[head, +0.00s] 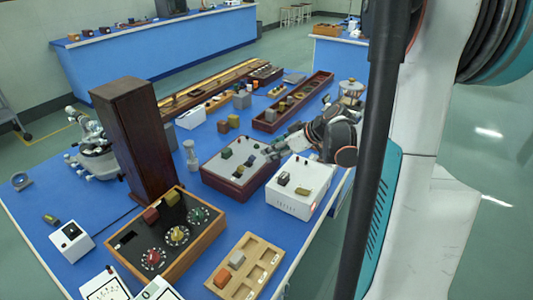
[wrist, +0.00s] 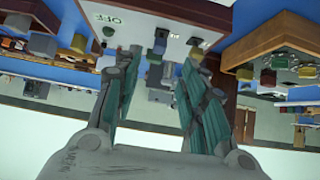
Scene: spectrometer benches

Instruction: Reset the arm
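My gripper (head: 290,135) is in the middle of the head view, reaching left from my arm (head: 335,137) above the blue bench. It is near the dark red box with a pale top panel (head: 238,163) and the white box (head: 302,188). In the wrist view my gripper (wrist: 160,58) has its two teal and grey fingers spread apart, with nothing held between them. A white panel with dark lettering (wrist: 130,18) and small knobs shows beyond the fingertips. Whether the fingers touch anything is unclear.
The blue bench (head: 75,185) is crowded. A tall dark brown box (head: 135,140) stands left, a wooden-framed dial panel (head: 168,235) in front, and a wooden tray (head: 247,268) at the front edge. A long red-brown tray (head: 292,102) lies behind. Green floor is free at right.

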